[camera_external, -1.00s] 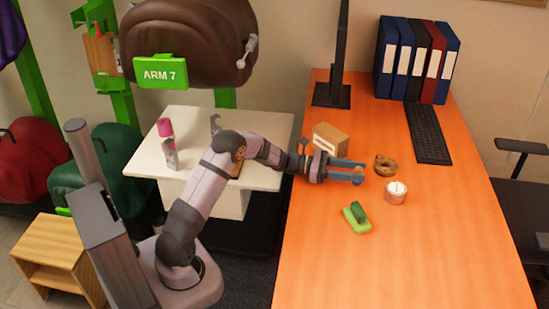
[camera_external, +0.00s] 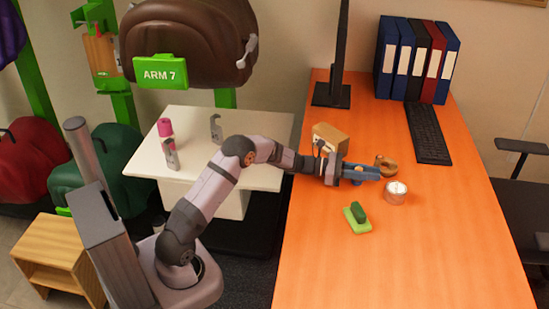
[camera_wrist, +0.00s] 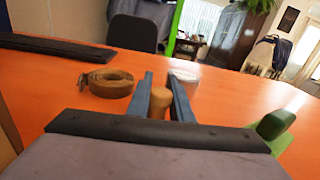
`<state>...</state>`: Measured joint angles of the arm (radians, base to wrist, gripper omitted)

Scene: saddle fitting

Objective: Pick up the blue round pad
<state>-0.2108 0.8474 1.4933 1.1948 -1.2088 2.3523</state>
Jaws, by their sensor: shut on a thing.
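My gripper (camera_external: 372,173) is low over the orange desk, with its blue fingers pointing right. In the wrist view the fingers (camera_wrist: 159,100) are closed on a tan, rounded knob (camera_wrist: 158,104), which looks like the grip of the blue round pad. The pad's blue disc is mostly hidden by the fingers; a little blue shows beneath them in the external view. I cannot tell whether the pad touches the desk.
A brown strap roll (camera_external: 386,166) and a pale round tin (camera_external: 395,193) stand close to the fingertips. A green brush (camera_external: 357,217) lies nearer the front. A wooden box (camera_external: 330,138) stands behind my gripper. The desk's front (camera_external: 400,265) is clear.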

